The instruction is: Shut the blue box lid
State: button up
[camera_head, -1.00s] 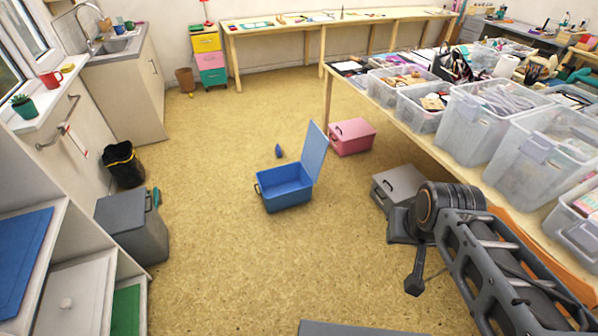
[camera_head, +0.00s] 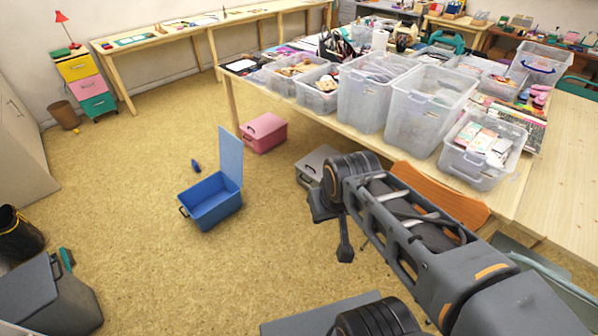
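The blue box (camera_head: 212,208) stands on the floor left of the middle, its open top showing the inside. Its blue lid (camera_head: 230,158) stands up from the right-hand edge, wide open. My arm reaches in from the lower right, and its bent joint is right of the box. A narrow dark part at the arm's end, perhaps my gripper (camera_head: 345,250), hangs to the right of the box and apart from it. Its fingers cannot be made out. I see nothing held.
A small blue object (camera_head: 196,166) lies on the floor behind the box. A pink box (camera_head: 263,133) and a grey box (camera_head: 317,166) stand by the table (camera_head: 515,208), which holds clear bins. A grey bin (camera_head: 48,297) is at lower left.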

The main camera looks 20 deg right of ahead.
aim_at(230, 148)
jog(key=u, duration=1.4)
jog(key=i, duration=4.7)
jog(key=z, duration=1.2)
jog(key=i, duration=3.8)
